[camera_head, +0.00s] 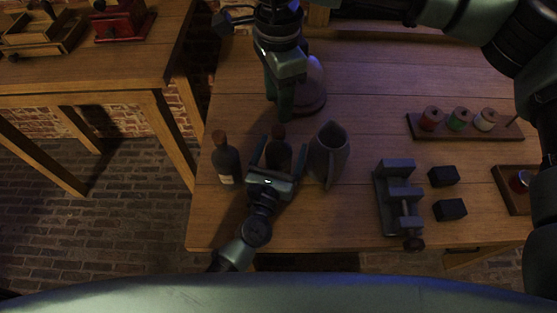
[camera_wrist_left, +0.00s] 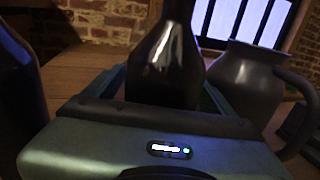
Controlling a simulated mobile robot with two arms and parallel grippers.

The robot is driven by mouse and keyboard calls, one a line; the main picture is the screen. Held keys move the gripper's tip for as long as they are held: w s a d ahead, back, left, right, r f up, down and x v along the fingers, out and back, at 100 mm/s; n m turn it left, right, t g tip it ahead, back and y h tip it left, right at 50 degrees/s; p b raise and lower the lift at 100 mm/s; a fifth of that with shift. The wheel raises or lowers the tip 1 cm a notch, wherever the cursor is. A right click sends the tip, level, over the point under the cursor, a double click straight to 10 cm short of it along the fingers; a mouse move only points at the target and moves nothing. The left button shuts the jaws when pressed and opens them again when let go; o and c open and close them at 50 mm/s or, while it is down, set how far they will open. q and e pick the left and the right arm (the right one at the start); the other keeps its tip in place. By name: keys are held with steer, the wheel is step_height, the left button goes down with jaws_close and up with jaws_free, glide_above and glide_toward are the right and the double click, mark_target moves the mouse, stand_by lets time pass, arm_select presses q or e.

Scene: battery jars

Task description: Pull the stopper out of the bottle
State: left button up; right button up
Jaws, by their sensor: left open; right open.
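A dark bottle (camera_head: 279,152) with a brown stopper (camera_head: 278,132) in its neck stands upright near the left side of the table. My left gripper (camera_head: 271,160) is open, with its fingers on either side of this bottle's body. In the left wrist view the bottle (camera_wrist_left: 165,62) stands between the fingers, and its top is cut off by the frame. My right gripper (camera_head: 281,108) comes down from above and shows just beyond the stopper in the head view. It is open and apart from the stopper.
Another stoppered bottle (camera_head: 226,163) stands left of the held spot, and a grey jug (camera_head: 328,154) close on the right. A rounded glass vessel (camera_head: 314,85) is behind. A clamp (camera_head: 397,195), black blocks (camera_head: 443,176) and a spool rack (camera_head: 465,132) lie farther right.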

mark_target(278, 129)
arm_select(q)
steer(key=c, duration=1.8)
jaws_close()
arm_select(e)
steer(key=shift+o, duration=0.9)
steer(key=shift+m, duration=0.8)
step_height(278, 129, up, 4)
steer(key=shift+a+r, duration=0.1)
step_height(278, 129, down, 12)
jaws_close()
steer(key=shift+r, duration=0.25)
